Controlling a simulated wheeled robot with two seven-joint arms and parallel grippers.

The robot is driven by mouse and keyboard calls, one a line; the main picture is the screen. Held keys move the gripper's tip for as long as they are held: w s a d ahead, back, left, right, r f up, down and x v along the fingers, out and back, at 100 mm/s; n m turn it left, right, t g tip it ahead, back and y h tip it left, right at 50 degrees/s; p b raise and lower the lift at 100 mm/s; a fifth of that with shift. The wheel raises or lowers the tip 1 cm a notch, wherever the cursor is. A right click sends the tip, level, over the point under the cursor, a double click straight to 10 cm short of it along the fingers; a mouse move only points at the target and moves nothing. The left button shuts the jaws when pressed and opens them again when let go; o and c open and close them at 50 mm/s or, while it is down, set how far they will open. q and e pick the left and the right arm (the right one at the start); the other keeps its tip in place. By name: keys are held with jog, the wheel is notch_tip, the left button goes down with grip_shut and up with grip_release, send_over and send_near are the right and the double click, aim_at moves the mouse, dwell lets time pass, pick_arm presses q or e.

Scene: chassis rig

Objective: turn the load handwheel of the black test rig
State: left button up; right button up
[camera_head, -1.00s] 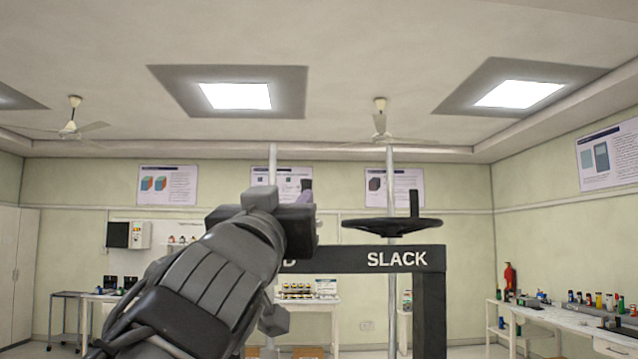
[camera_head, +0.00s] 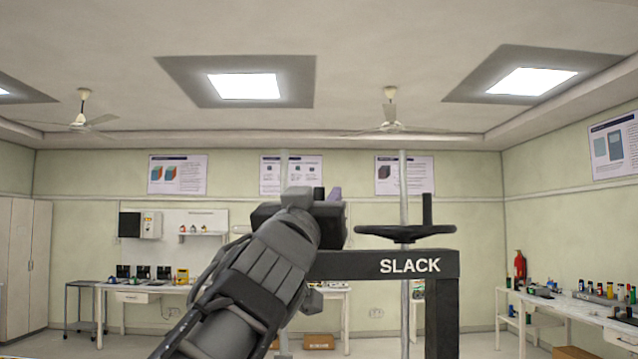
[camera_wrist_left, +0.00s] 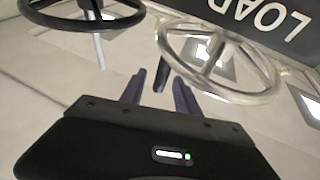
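The black test rig (camera_head: 443,305) stands ahead, its crossbar lettered SLACK on the right. A black handwheel (camera_head: 404,234) with an upright handle sits above SLACK; it also shows at the upper left of the left wrist view (camera_wrist_left: 62,20). In the wrist view, the pale metal load handwheel (camera_wrist_left: 222,92) is beside the lettering LOAD. A short dark handle (camera_wrist_left: 162,79) stands at its rim. My left gripper (camera_wrist_left: 160,88) is open, its two fingers apart on either side of this handle; contact cannot be told. In the head view my left arm hides the load handwheel. My right gripper is out of view.
Two pale vertical posts (camera_head: 403,180) rise behind the rig. A bench with coloured items (camera_head: 570,305) is at the right, and another bench (camera_head: 150,288) is at the back left. Open air surrounds the rig's crossbar on the right.

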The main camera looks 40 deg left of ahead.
pick_arm(q)
jog(key=shift+w+a+r, duration=0.2)
jog(key=shift+w+r, duration=0.05)
jog(key=shift+w, duration=0.3)
grip_shut()
dwell(1.1)
